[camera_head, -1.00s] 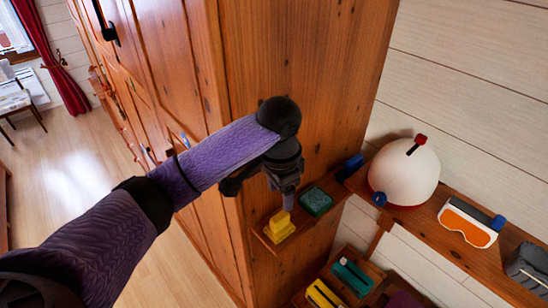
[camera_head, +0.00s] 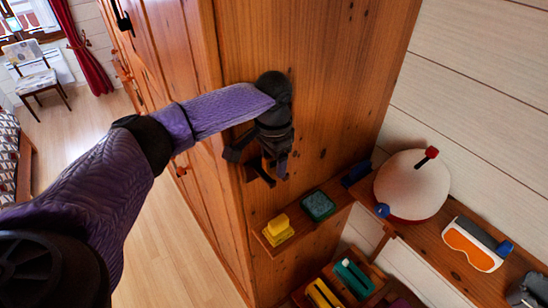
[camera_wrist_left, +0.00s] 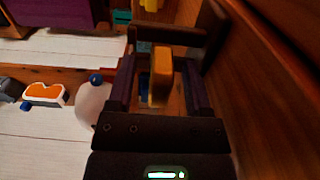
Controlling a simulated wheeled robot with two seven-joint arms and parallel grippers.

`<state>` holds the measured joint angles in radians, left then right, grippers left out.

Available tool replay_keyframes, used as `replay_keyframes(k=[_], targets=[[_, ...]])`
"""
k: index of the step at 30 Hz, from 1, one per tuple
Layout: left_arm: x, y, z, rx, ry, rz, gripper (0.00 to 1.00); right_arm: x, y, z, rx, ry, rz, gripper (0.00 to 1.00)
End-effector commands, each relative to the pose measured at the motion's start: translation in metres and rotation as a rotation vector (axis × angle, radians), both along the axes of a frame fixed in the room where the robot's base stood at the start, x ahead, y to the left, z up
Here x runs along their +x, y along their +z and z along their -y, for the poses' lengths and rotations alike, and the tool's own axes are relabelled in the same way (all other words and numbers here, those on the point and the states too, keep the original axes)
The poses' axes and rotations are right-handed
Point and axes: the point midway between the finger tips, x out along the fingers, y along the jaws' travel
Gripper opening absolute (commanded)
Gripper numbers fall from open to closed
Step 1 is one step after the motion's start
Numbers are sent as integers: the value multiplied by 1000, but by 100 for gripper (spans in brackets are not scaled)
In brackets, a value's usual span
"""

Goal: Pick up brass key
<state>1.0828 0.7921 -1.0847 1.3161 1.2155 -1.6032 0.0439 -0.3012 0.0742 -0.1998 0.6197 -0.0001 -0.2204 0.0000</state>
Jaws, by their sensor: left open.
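My left gripper (camera_head: 271,174) is open beside the side panel of the wooden cabinet, above a small shelf in the head view. In the left wrist view, a yellow-orange upright piece (camera_wrist_left: 161,75) shows between the two dark fingers; no finger visibly grips it. I cannot tell whether it is the brass key, as no clear key shape shows. A yellow stepped block (camera_head: 278,231) sits on the small shelf, below the fingertips and apart from them. My right gripper is not in view.
The small shelf (camera_head: 292,242) also holds a green box (camera_head: 318,206). The cabinet (camera_head: 310,100) stands close behind the gripper. To the right, a wall shelf (camera_head: 418,236) carries a white helmet (camera_head: 410,188) and orange goggles (camera_head: 471,244). Teal (camera_head: 353,277) and yellow (camera_head: 323,295) items lie below.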

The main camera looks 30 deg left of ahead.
Motion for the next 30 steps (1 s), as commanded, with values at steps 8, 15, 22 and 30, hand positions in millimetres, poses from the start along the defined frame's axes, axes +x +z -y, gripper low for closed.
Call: replay_keyframes(k=[8,15,22,30], targets=[[0,-1,0,0,-1,1,44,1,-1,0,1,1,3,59],[0,-1,0,0,-1,1,0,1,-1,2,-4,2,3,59],[0,0,0,0,-1,1,0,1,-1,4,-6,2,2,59],[-1,5,5,-1,-3,5,0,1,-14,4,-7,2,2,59]])
